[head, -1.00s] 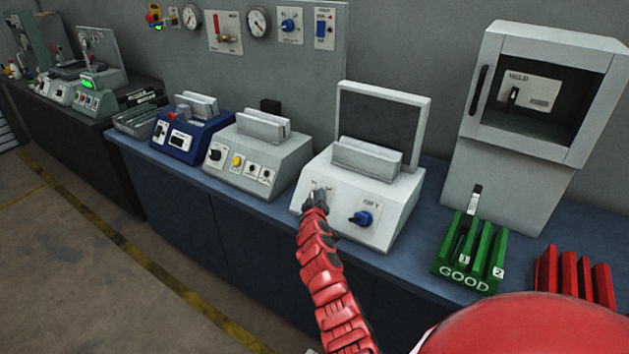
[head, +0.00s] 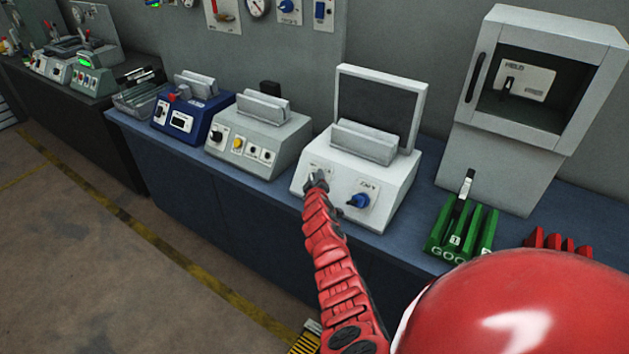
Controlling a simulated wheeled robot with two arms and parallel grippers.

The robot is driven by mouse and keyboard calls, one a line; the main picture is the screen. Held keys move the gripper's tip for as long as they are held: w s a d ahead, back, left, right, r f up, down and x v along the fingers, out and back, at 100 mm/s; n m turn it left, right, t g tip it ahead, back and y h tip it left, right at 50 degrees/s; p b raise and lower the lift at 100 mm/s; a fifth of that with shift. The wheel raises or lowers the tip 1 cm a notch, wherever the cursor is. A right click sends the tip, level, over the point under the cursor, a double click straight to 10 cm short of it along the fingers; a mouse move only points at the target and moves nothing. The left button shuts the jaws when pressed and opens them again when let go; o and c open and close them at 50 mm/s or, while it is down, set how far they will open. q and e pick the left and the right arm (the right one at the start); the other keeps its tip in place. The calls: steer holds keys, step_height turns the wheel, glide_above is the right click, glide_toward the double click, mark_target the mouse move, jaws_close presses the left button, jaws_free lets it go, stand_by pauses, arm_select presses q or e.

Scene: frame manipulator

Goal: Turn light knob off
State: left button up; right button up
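A white box device (head: 396,205) with an upright framed panel behind it stands on the blue bench. Its sloped front has a blue knob (head: 360,201) on a labelled plate at the right and another labelled plate (head: 319,170) at the left. The label text is too small to read. My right gripper (head: 317,181) is at the left plate and covers most of the control there. I cannot tell whether its fingers are open or closed on that control. The blue knob is clear of the gripper. My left gripper is not in view.
A grey device (head: 258,140) and a dark blue device (head: 190,118) stand to the left. A green rack (head: 462,232), red holders (head: 556,242) and a grey cabinet (head: 530,100) stand to the right. A wall panel (head: 200,55) with gauges and switches is behind.

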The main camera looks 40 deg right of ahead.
steer(key=shift+o, duration=1.4)
steer(key=shift+s, duration=0.15)
steer(key=shift+s+a+r, duration=0.2)
steer(key=shift+s+a, duration=0.05)
steer(key=shift+s, duration=0.2)
steer(key=b+v, duration=0.3)
steer(key=v, duration=1.3)
steer(key=shift+a+f, duration=0.15)
